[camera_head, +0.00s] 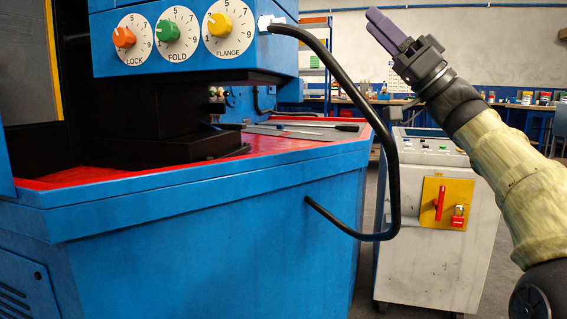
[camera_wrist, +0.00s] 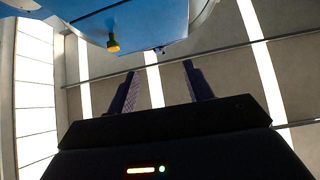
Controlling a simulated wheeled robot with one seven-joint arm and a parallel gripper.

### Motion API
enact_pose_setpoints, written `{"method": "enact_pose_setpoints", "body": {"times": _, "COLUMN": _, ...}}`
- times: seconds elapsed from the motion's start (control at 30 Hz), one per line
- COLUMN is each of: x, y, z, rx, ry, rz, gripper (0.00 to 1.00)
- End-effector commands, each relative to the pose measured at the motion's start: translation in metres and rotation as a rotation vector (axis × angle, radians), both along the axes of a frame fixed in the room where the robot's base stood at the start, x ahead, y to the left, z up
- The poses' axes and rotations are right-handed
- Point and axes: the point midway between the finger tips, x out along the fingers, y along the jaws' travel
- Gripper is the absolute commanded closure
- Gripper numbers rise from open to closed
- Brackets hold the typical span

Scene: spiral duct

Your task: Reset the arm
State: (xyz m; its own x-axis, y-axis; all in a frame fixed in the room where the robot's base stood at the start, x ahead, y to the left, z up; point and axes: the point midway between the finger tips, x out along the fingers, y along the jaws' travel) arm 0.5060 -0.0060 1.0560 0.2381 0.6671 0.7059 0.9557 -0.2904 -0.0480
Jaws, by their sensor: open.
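My gripper (camera_head: 386,30) is raised at the upper right in the head view, pointing up and to the left. It is to the right of the blue machine (camera_head: 200,235) and above the grey control cabinet (camera_head: 440,262). In the wrist view my gripper (camera_wrist: 160,88) shows two dark fingers spread apart with nothing between them.
An orange LOCK knob (camera_head: 124,38), a green FOLD knob (camera_head: 167,31) and a yellow FLANGE knob (camera_head: 219,24) sit on the machine's front. A bent black bar (camera_head: 393,165) juts out between machine and cabinet. The cabinet has a red handle (camera_head: 440,202) and padlock (camera_head: 458,215).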

Motion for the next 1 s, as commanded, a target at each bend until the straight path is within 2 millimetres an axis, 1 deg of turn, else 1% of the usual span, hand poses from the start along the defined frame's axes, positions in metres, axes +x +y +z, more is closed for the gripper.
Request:
{"method": "enact_pose_setpoints", "body": {"times": 0.07, "x": 0.009, "y": 0.007, "z": -0.003, "rx": -0.019, "ry": 0.049, "rz": 0.002, "gripper": 0.49}}
{"method": "enact_pose_setpoints", "body": {"times": 0.27, "x": 0.035, "y": 0.027, "z": -0.022, "rx": -0.083, "ry": 0.2, "rz": 0.004, "gripper": 0.49}}
{"method": "enact_pose_setpoints", "body": {"times": 0.37, "x": 0.05, "y": 0.04, "z": -0.038, "rx": -0.126, "ry": 0.304, "rz": 0.005, "gripper": 0.49}}
{"method": "enact_pose_setpoints", "body": {"times": 0.47, "x": 0.065, "y": 0.053, "z": -0.058, "rx": -0.175, "ry": 0.422, "rz": 0.0, "gripper": 0.49}}
{"method": "enact_pose_setpoints", "body": {"times": 0.57, "x": 0.08, "y": 0.068, "z": -0.085, "rx": -0.238, "ry": 0.57, "rz": -0.008, "gripper": 0.49}}
{"method": "enact_pose_setpoints", "body": {"times": 0.67, "x": 0.092, "y": 0.084, "z": -0.123, "rx": -0.322, "ry": 0.762, "rz": -0.029, "gripper": 0.49}}
{"method": "enact_pose_setpoints", "body": {"times": 0.7, "x": 0.094, "y": 0.089, "z": -0.141, "rx": -0.36, "ry": 0.846, "rz": -0.043, "gripper": 0.49}}
{"method": "enact_pose_setpoints", "body": {"times": 0.77, "x": 0.095, "y": 0.093, "z": -0.169, "rx": -0.418, "ry": 0.972, "rz": -0.072, "gripper": 0.49}}
{"method": "enact_pose_setpoints", "body": {"times": 0.8, "x": 0.093, "y": 0.094, "z": -0.188, "rx": -0.455, "ry": 1.052, "rz": -0.094, "gripper": 0.49}}
{"method": "enact_pose_setpoints", "body": {"times": 0.87, "x": 0.087, "y": 0.095, "z": -0.216, "rx": -0.513, "ry": 1.164, "rz": -0.129, "gripper": 0.49}}
{"method": "enact_pose_setpoints", "body": {"times": 0.9, "x": 0.081, "y": 0.094, "z": -0.233, "rx": -0.551, "ry": 1.235, "rz": -0.155, "gripper": 0.49}}
{"method": "enact_pose_setpoints", "body": {"times": 0.97, "x": 0.069, "y": 0.092, "z": -0.257, "rx": -0.61, "ry": 1.334, "rz": -0.195, "gripper": 0.49}}
{"method": "enact_pose_setpoints", "body": {"times": 1.0, "x": 0.06, "y": 0.089, "z": -0.272, "rx": -0.65, "ry": 1.394, "rz": -0.225, "gripper": 0.49}}
